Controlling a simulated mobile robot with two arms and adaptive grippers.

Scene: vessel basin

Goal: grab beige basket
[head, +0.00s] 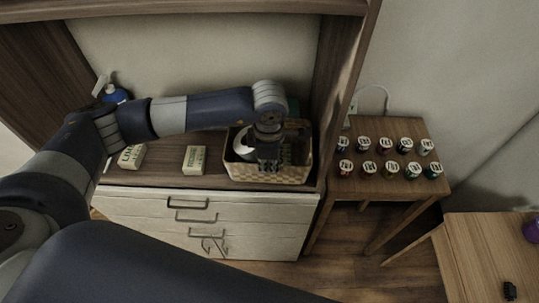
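The beige basket (240,171) is a woven rectangular container on the cabinet top, at its right end next to the side panel. My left arm comes in from the left, and its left gripper (268,166) points down at the basket's front part. The gripper and wrist hide part of the basket's inside and front rim. A pale rounded thing (243,143) shows inside the basket, left of the gripper. I cannot tell whether the fingers are apart or closed on the rim. My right gripper does not show.
Two small labelled boxes, one on the left (131,157) and one in the middle (194,159), lie on the cabinet top. A blue bottle (116,95) stands behind. A small table (378,189) with several jars is right of the upright side panel (343,90).

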